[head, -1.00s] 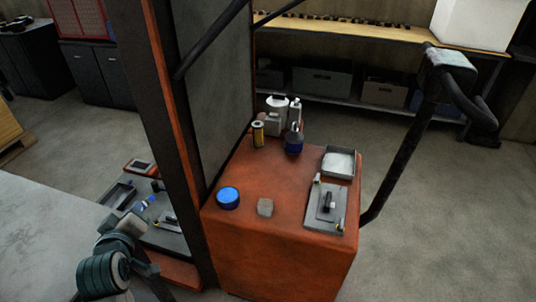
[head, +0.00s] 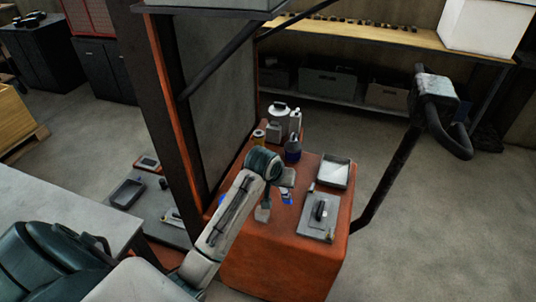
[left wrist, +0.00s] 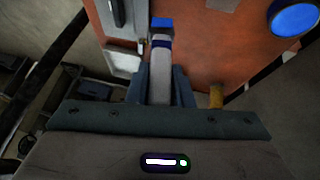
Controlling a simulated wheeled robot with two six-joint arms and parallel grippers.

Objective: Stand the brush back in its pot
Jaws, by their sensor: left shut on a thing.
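My left gripper (head: 287,186) is shut on a slim pale thing with a blue end, which I take to be the brush (head: 288,198). It is held above the orange cabinet top (head: 275,238). In the left wrist view, the gripper (left wrist: 160,82) has the brush (left wrist: 160,55) between its fingers, its blue end pointing away from the palm. A blue round thing (left wrist: 294,18) lies at upper right there; in the head view the arm mostly hides it. I cannot tell which thing is the pot. My right gripper is not in view.
A grey block (head: 263,213) sits just below the gripper. A grey plate with a black handle (head: 319,217) and a pale tray (head: 335,172) lie to the right. A blue bottle (head: 292,150) and white containers (head: 280,119) stand behind. A dark upright panel (head: 200,95) borders the left.

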